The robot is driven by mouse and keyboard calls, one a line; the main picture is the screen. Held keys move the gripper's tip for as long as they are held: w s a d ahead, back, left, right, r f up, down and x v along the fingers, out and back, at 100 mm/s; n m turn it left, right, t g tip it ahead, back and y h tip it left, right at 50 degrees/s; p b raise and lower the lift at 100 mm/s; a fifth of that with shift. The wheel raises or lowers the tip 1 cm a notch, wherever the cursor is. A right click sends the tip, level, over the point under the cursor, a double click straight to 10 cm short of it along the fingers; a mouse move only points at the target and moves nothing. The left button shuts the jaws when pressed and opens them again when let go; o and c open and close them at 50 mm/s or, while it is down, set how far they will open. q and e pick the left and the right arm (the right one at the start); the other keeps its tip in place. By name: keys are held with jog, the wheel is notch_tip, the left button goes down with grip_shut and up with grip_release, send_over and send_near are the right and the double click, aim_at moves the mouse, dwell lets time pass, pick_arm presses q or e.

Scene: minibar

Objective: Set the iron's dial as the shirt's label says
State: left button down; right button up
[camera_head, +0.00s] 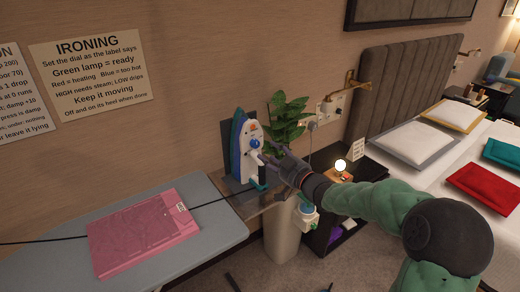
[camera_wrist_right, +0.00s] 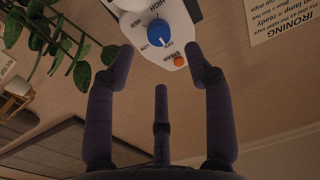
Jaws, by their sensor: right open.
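The iron (camera_head: 243,140), white and blue, stands upright on its heel on a small ledge by the wall. Its blue dial (camera_wrist_right: 158,46) shows in the right wrist view, ringed by OFF, LOW, MED and HIGH; I cannot read its pointer surely. An orange steam button (camera_wrist_right: 180,61) sits beside it. My right gripper (camera_head: 268,157) is in front of the iron. In the wrist view its open fingers (camera_wrist_right: 160,68) lie either side of the dial, apparently apart from it. The pink folded shirt (camera_head: 140,235) has a white label (camera_head: 181,208), too small to read.
The shirt lies on a grey ironing board (camera_head: 215,235). A plant (camera_head: 287,122) stands close behind my right gripper. A dark cord (camera_head: 40,241) runs across the board. An ironing sign (camera_head: 95,75) hangs on the wall. A lit lamp (camera_head: 340,166) and the bed are right.

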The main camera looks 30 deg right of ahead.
aim_at(257, 144)
jog(key=shift+w+a+b, duration=0.2)
jog(key=shift+w+b, duration=0.2)
jog(key=shift+w, duration=1.15)
jog(key=shift+w+a+b, duration=0.15)
jog(key=shift+w+b, duration=0.2)
jog(key=shift+w, duration=1.15)
grip_shut()
